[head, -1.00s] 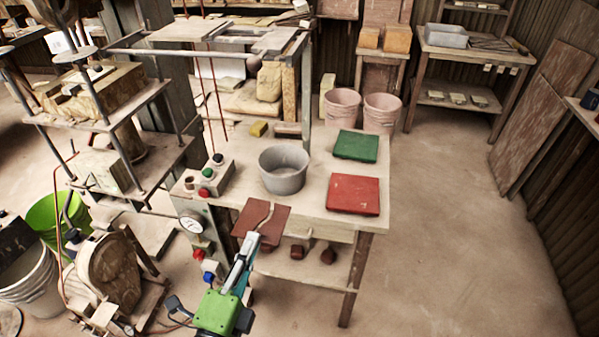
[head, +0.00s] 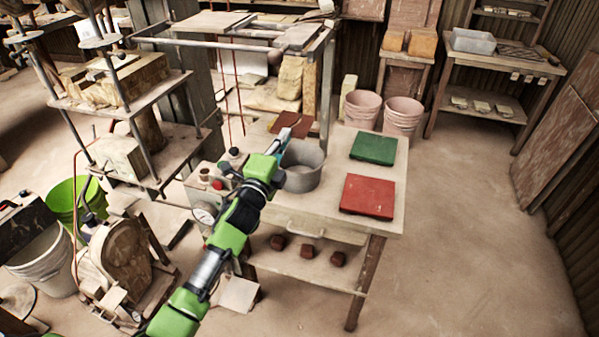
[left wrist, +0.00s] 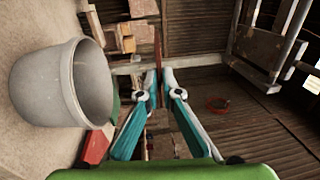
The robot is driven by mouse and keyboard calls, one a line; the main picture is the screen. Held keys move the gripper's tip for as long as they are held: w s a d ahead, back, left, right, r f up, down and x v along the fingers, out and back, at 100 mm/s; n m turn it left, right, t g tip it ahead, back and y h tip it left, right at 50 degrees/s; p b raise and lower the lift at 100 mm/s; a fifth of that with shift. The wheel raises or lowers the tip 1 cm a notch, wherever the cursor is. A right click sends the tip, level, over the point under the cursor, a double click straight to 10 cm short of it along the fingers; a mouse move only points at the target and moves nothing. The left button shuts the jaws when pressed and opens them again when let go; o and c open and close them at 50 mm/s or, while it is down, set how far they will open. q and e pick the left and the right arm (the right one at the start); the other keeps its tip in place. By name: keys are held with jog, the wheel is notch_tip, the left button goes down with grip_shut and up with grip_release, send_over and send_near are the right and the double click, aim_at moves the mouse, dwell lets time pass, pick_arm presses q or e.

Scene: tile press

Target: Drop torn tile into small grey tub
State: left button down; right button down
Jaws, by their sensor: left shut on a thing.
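The torn tile (head: 291,124) is a flat reddish-brown piece with a ragged edge. My left gripper (head: 282,138) is shut on it and holds it up, towards the far side of the small grey tub (head: 311,178) in the head view. The tub is round and open, standing on the table, partly hidden by my left gripper. In the left wrist view the tile (left wrist: 157,45) shows edge-on as a thin strip between the fingertips (left wrist: 159,76), and the tub (left wrist: 40,90) lies to the left, apart from the tile. My right gripper is out of view.
A green square (head: 374,148) and a red square (head: 367,196) lie on the table (head: 335,217) right of the tub. A control box (head: 205,176) stands left of it. Pink buckets (head: 403,117) are behind the table. Open floor is at the right.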

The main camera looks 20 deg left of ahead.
pick_arm(q)
notch_tip(320, 180, down, 6)
jog(key=b, duration=0.5)
jog(key=shift+r, duration=0.15)
jog(key=shift+d, duration=0.1)
jog(key=c, duration=2.2)
grip_release()
jog(key=shift+o, duration=0.2)
jog(key=s+f, duration=0.1)
jog(key=s, duration=1.1)
jog(key=shift+a+f, duration=0.15)
jog(key=shift+a, duration=0.25)
